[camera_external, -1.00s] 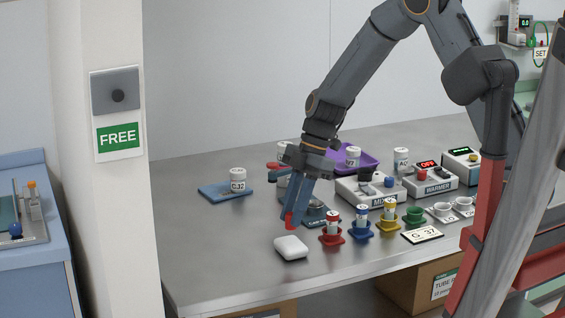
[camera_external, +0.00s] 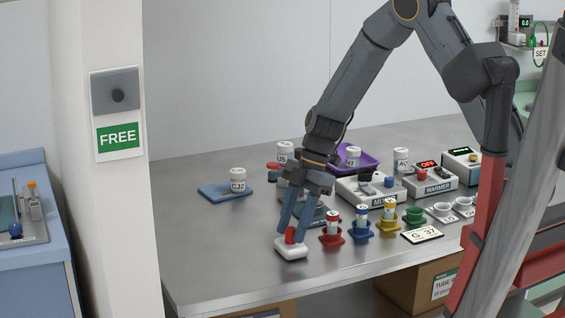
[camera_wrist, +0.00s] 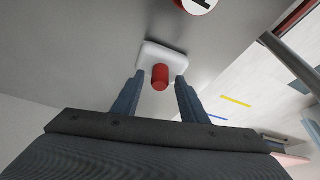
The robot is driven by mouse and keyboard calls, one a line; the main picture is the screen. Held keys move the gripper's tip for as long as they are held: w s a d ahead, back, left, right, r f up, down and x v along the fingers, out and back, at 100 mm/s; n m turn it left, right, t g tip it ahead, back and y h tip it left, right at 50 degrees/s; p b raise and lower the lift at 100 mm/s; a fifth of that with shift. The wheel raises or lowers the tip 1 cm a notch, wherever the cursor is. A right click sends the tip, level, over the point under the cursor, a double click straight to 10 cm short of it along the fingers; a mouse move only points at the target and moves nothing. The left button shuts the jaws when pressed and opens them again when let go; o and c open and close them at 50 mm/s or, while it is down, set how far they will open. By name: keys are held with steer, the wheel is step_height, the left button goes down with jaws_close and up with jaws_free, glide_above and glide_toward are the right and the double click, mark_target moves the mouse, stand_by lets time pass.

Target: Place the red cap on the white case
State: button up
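The white case (camera_external: 291,252) lies near the front edge of the steel table; it also shows in the wrist view (camera_wrist: 162,56). The red cap (camera_external: 291,235) rests on top of the case. In the wrist view the cap (camera_wrist: 160,79) sits between my two fingers, with a gap on each side. My gripper (camera_external: 291,233) is open around the cap, its fingertips just above or beside the case. Whether the fingertips touch the case cannot be told.
Red (camera_external: 332,238), blue (camera_external: 361,231) and yellow (camera_external: 389,224) holders with capped vials stand right of the case. A blue mat (camera_external: 215,193) with a white jar (camera_external: 238,180) lies at the back left. The table left of the case is clear.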

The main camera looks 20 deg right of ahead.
steer(key=shift+r+p, duration=0.2)
steer(key=shift+p, duration=0.1)
steer(key=b+v, duration=0.4)
steer(key=v, duration=0.8)
steer(key=s+d+f+m+t+h, duration=0.1)
steer(key=s+d+f+m+h, duration=0.1)
steer(key=s+d+m, duration=0.6)
steer(key=s+d+f+m+h, duration=0.2)
steer(key=s+d+f+m, duration=0.3)
steer(key=d+m, duration=0.8)
steer(key=s, duration=0.3)
steer(key=shift+s+d+f+t, duration=0.2)
steer(key=shift+s+d+t, duration=0.2)
